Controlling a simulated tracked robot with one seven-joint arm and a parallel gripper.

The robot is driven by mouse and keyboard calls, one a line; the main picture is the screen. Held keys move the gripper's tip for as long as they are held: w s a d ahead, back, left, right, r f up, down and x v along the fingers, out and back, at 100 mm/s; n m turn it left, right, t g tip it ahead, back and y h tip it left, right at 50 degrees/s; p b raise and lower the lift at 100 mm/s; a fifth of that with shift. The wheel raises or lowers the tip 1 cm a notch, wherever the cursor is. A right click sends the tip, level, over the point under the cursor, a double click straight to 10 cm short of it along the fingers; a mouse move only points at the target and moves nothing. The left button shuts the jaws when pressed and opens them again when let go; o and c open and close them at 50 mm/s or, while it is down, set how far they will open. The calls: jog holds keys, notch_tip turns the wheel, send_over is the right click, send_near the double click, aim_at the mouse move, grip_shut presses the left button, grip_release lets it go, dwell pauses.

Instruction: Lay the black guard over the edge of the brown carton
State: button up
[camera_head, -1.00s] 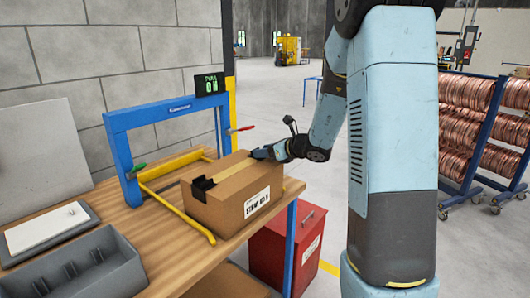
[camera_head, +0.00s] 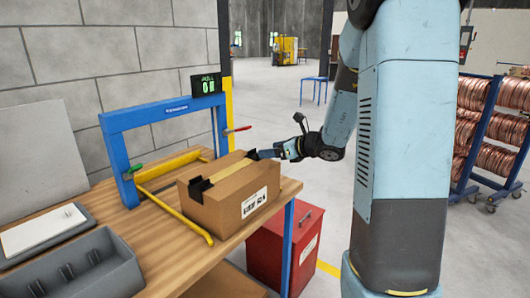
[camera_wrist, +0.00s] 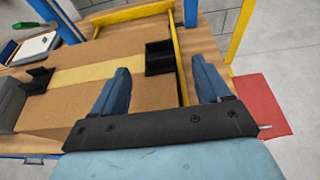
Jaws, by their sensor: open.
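The brown carton (camera_head: 225,208) sits on the wooden bench with a tan tape strip along its top. One black guard (camera_head: 199,187) lies over the carton's left edge; it also shows in the wrist view (camera_wrist: 38,79). A second black guard (camera_head: 253,154) is at the opposite edge, at the other end of the tape. In the wrist view this guard (camera_wrist: 159,57) appears between and beyond my fingers, seated at the edge. My gripper (camera_head: 273,153) is open just right of it, and its blue fingers (camera_wrist: 160,70) hold nothing.
A blue strapping frame (camera_head: 165,108) with yellow bars stands behind the carton. A grey tray (camera_head: 95,270) and a white pad (camera_head: 42,228) lie at the left. A red bin (camera_head: 285,245) stands on the floor beside the bench.

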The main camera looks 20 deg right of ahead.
jog(key=v, duration=0.9)
jog(key=s+a+r+n+g+h, duration=0.1)
jog(key=s+a+r+n+g, duration=0.2)
jog(key=s+a+n+g, duration=0.75)
jog(key=s+d+r+n+t+h, duration=0.1)
jog(key=s+n+t+h, duration=0.1)
jog(key=s+n, duration=0.5)
jog(key=s+d+r+n+t+h, duration=0.1)
jog(key=s+n+t+h, duration=0.2)
jog(key=s+n+h, duration=0.2)
jog(key=s+n, duration=0.3)
jog(key=n, duration=0.3)
jog(key=shift+s+d+r, duration=0.2)
jog(key=shift+d+r, duration=0.2)
